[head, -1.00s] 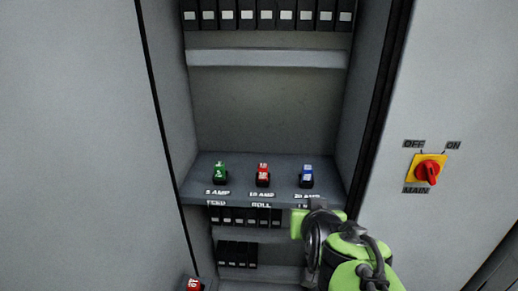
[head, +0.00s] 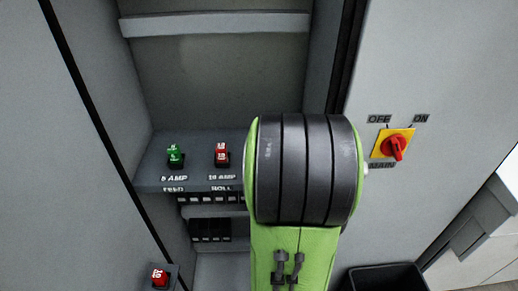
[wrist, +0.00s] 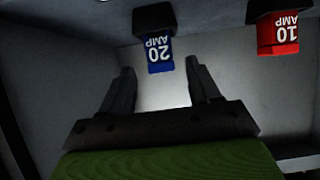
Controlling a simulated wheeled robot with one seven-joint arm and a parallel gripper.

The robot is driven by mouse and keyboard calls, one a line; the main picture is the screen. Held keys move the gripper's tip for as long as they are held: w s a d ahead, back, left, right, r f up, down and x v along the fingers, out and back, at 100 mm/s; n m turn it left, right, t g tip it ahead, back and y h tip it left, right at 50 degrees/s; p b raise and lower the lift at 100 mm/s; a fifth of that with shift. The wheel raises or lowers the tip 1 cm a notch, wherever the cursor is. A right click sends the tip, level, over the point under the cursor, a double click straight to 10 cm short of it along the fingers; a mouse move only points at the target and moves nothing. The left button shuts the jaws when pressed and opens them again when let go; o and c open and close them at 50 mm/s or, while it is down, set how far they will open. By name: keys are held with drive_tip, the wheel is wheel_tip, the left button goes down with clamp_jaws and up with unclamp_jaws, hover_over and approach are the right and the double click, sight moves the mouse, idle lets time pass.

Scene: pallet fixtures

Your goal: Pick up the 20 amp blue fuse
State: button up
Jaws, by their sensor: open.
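The blue 20 amp fuse (wrist: 158,54) shows in the wrist view, upside down in the picture, with a black base at its top. My gripper (wrist: 160,80) is open, with one dark finger on each side of the fuse's lower end in the picture. I cannot tell whether the fuse is between the fingers or just beyond them. In the head view my arm hides the blue fuse and the gripper. The red 10 amp fuse (head: 222,155) stands on the shelf left of my arm, and shows at the upper right in the wrist view (wrist: 278,36).
The green 5 amp fuse (head: 175,157) stands left on the labelled shelf (head: 150,178). The red and yellow main switch (head: 394,147) is on the right panel. A dark bin (head: 385,278) stands at the lower right.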

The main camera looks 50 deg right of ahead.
drive_tip(key=x, duration=0.5)
drive_tip(key=shift+w+d+f, duration=0.1)
drive_tip(key=shift+w+f, duration=0.05)
drive_tip(key=shift+w, duration=0.1)
drive_tip(key=shift+s, duration=0.15)
drive_tip(key=shift+c, duration=0.4)
drive_tip(key=c, duration=1)
